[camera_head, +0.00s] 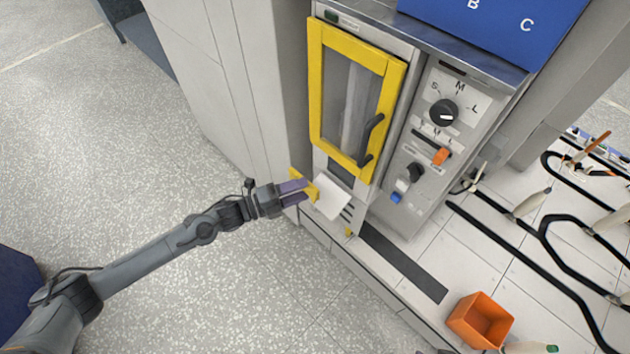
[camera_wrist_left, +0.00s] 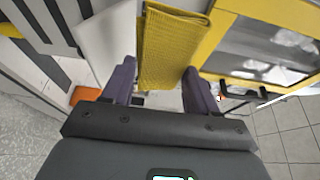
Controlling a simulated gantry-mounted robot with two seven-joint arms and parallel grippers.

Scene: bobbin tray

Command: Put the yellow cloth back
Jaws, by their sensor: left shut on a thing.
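The yellow cloth (camera_head: 298,184) is at my left gripper (camera_head: 292,192), in front of the lower part of the cabinet. In the left wrist view the waffle-textured cloth (camera_wrist_left: 172,48) hangs between the two purple fingers of the gripper (camera_wrist_left: 160,82), which is shut on it. A white flat piece (camera_head: 330,196) is beside the cloth; it also shows in the left wrist view (camera_wrist_left: 108,38). I cannot tell whether the cloth touches it. My right gripper is not in view.
The cabinet's yellow-framed door (camera_head: 315,85) with a dark handle is just above the gripper. A control panel with knobs (camera_head: 443,113) is to its right. An orange bin (camera_head: 480,320) stands at the lower right, near black curved tracks (camera_head: 545,268). The floor at left is clear.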

